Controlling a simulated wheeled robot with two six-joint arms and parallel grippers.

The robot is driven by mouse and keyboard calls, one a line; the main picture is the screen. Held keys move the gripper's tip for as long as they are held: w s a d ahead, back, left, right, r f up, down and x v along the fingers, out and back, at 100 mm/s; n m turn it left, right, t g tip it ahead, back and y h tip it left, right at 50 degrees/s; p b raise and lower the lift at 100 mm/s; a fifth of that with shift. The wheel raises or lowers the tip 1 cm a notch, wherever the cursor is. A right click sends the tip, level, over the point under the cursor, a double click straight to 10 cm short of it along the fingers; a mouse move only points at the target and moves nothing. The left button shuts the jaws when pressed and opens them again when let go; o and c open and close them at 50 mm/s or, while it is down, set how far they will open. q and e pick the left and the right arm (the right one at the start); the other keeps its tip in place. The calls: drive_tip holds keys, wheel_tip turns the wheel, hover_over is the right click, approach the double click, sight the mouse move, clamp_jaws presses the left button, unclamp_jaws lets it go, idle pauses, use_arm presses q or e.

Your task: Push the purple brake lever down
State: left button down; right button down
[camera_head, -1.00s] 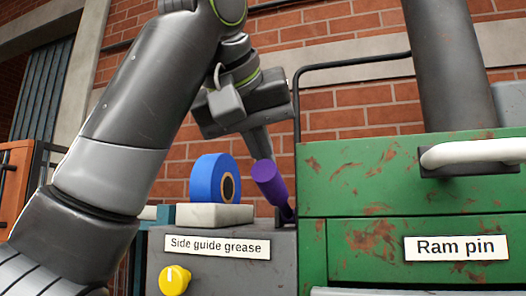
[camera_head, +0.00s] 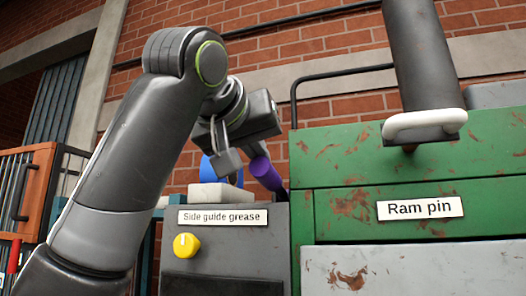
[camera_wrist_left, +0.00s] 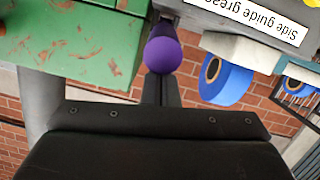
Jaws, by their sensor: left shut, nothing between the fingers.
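The purple brake lever (camera_head: 265,173) stands at the right rear of the grey cabinet, tilted up and to the left from a dark base. In the left wrist view its rounded purple end (camera_wrist_left: 163,55) shows near the middle top. My left gripper (camera_head: 228,163) is shut and empty, hanging just left of the lever in the head view. In the wrist view its closed fingers (camera_wrist_left: 161,90) line up with the purple end and seem to overlap it; I cannot tell whether they touch. My right gripper is not in view.
The grey cabinet (camera_head: 222,245) has a yellow knob (camera_head: 186,245) and a "Side guide grease" label. A blue roll (camera_wrist_left: 226,82) sits by a pale block (camera_head: 216,195). A green cabinet (camera_head: 335,215) with a white handle (camera_head: 425,123) stands close on the right.

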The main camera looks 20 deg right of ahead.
use_arm(q)
wheel_tip(320, 180, down, 8)
drive_tip(key=t+h+b, duration=0.1)
drive_tip(key=b, duration=0.4)
drive_tip(key=t+b, duration=0.1)
drive_tip(key=b, duration=0.4)
drive_tip(key=shift+a+f+h, duration=0.1)
drive_tip(key=shift+f+h, duration=0.1)
drive_tip(key=shift+h, duration=0.2)
drive_tip(key=shift+f, duration=0.1)
